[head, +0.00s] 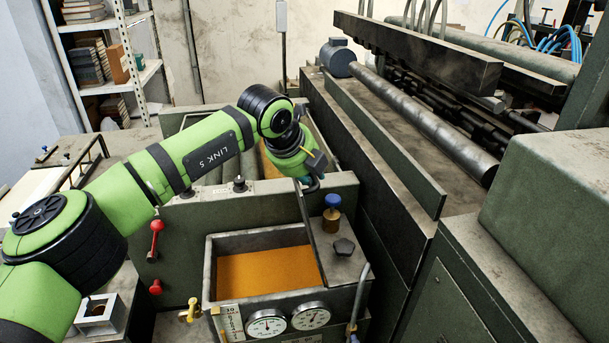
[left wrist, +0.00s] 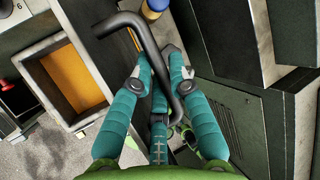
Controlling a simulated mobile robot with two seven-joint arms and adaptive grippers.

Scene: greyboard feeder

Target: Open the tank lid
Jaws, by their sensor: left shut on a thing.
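The tank (head: 212,262) stands low in the middle of the head view, its top uncovered and orange contents (head: 268,272) showing inside. A thin dark panel, which looks like the lid (head: 309,225), stands steeply on edge along the tank's right side. A black bent handle (left wrist: 140,28) crosses the left wrist view; its far end reaches toward the panel. My left gripper (head: 308,182) is above the panel's far end. In the left wrist view its teal fingers (left wrist: 161,80) are shut on the handle, one on each side. My right gripper is not in view.
Two gauges (head: 267,323) and a yellow tap (head: 190,311) are at the tank's front. A large roller machine (head: 425,125) fills the right. A green wall (head: 205,215) stands behind the tank.

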